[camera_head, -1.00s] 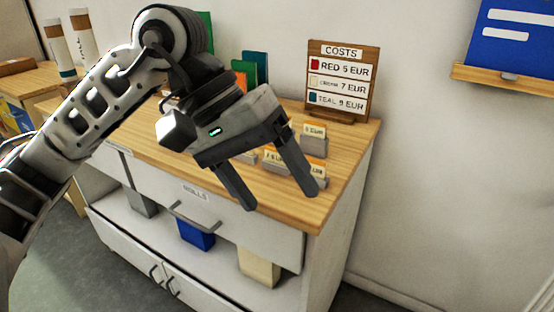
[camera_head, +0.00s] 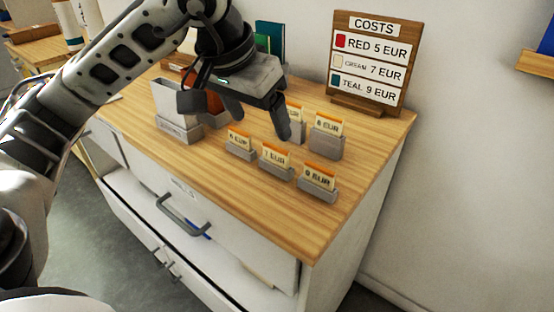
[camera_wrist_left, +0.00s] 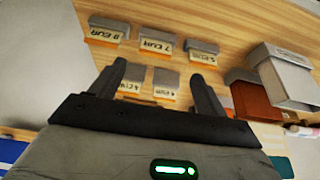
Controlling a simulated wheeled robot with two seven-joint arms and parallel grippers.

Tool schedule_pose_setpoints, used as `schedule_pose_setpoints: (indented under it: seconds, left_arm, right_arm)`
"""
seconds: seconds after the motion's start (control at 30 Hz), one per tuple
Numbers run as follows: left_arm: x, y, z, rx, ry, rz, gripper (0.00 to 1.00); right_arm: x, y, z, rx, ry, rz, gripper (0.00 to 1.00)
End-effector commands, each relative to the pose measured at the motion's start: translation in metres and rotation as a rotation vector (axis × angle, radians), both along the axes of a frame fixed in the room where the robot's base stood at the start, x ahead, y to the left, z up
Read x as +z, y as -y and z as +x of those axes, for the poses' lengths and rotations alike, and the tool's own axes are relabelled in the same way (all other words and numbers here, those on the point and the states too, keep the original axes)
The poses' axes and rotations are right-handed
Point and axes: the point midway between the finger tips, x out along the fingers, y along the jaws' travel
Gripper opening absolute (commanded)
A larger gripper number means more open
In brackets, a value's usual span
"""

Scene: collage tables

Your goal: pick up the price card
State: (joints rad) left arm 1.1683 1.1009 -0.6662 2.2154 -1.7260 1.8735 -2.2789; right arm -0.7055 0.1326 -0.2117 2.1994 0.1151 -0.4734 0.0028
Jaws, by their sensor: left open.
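Several price cards with orange edges stand in grey holders on the wooden top. In front are a 5 EUR card (camera_head: 238,140), a 7 EUR card (camera_head: 275,156) and a 9 EUR card (camera_head: 319,177). Behind are an 8 EUR card (camera_head: 328,123) and one partly hidden by my gripper. My left gripper (camera_head: 260,122) is open and empty, above the top near the back row. In the left wrist view, two back-row cards, one of them a card (camera_wrist_left: 166,91) with blurred print, show between its fingers (camera_wrist_left: 160,84). My right gripper is out of view.
A wooden COSTS board (camera_head: 367,62) stands at the back right, listing red 5, cream 7 and teal 9 EUR. A pale box-like holder (camera_head: 180,132) stands left of the cards. The front strip of the wooden top (camera_head: 225,170) is clear.

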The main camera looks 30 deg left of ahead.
Motion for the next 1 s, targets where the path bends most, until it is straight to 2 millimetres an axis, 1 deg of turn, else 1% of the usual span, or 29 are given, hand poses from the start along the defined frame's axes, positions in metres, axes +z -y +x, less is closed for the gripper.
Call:
schedule_pose_setpoints:
  seconds: [0.03, 0.1, 0.33, 0.5, 0.6, 0.7, 0.93, 0.97, 1.0]
  left_arm:
    - [-0.011, 0.0, 0.003, 0.001, -0.006, 0.0, 0.75]
    - [-0.018, 0.0, 0.007, 0.001, -0.004, 0.0, 0.75]
    - [-0.032, 0.002, 0.013, 0.0, -0.003, -0.001, 0.75]
    - [-0.055, 0.009, 0.021, -0.002, -0.005, -0.002, 0.75]
    - [-0.068, 0.009, 0.026, 0.001, -0.002, -0.002, 0.75]
    - [-0.074, 0.009, 0.029, 0.001, -0.001, -0.002, 0.75]
    - [-0.075, 0.009, 0.03, 0.001, 0.002, -0.002, 0.75]
    - [-0.075, 0.009, 0.03, 0.001, 0.002, -0.002, 0.7]
    - [-0.075, 0.009, 0.03, 0.001, 0.002, -0.002, 0.59]
  right_arm:
    - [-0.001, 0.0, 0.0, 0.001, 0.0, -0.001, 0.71]
    - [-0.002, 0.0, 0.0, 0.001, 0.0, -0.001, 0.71]
    - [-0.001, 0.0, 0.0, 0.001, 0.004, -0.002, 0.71]
    - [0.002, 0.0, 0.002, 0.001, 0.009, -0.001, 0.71]
    - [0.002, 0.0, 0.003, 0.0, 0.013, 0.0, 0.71]
    - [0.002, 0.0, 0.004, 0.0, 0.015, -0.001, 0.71]
    - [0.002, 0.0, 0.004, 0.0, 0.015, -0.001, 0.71]
    - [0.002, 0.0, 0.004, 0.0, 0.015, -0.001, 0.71]
    - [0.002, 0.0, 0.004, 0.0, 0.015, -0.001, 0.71]
